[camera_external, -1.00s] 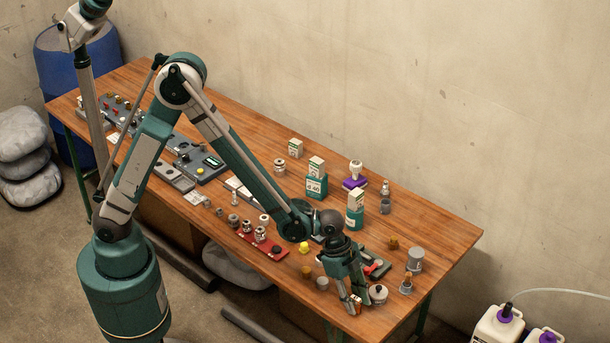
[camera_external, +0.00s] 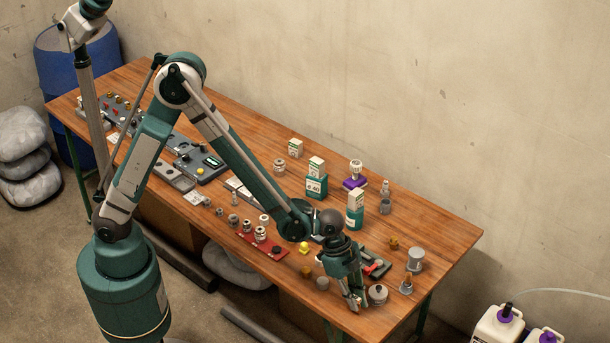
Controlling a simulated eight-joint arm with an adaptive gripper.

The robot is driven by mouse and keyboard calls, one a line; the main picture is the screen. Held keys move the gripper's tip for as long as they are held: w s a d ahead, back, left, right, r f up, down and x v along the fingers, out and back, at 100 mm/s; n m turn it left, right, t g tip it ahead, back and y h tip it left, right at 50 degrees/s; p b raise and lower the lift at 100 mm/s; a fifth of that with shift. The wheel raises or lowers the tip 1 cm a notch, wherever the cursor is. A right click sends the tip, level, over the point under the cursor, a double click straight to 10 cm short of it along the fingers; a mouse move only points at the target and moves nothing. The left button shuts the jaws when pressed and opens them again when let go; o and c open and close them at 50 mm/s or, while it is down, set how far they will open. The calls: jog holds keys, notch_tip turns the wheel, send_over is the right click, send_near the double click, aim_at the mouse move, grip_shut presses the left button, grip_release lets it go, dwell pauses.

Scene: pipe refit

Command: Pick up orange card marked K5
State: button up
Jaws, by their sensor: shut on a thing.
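My gripper (camera_external: 357,304) is low over the front right part of the table, with its fingers pointing down and close together. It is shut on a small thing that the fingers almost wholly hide. This looks like the orange card, as a small orange and white patch showed between the fingertips earlier. The mark K5 cannot be read. A grey round-topped part (camera_external: 377,294) stands just right of the fingers.
A grey fitting (camera_external: 415,259) is to the right. A red tray (camera_external: 270,247) with fittings and a green-white box (camera_external: 355,210) stand farther back. The table's front edge is close to my gripper.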

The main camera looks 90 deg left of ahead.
aim_at(356, 297)
jog(key=shift+r+p, duration=0.85)
jog(key=shift+r, duration=4.1)
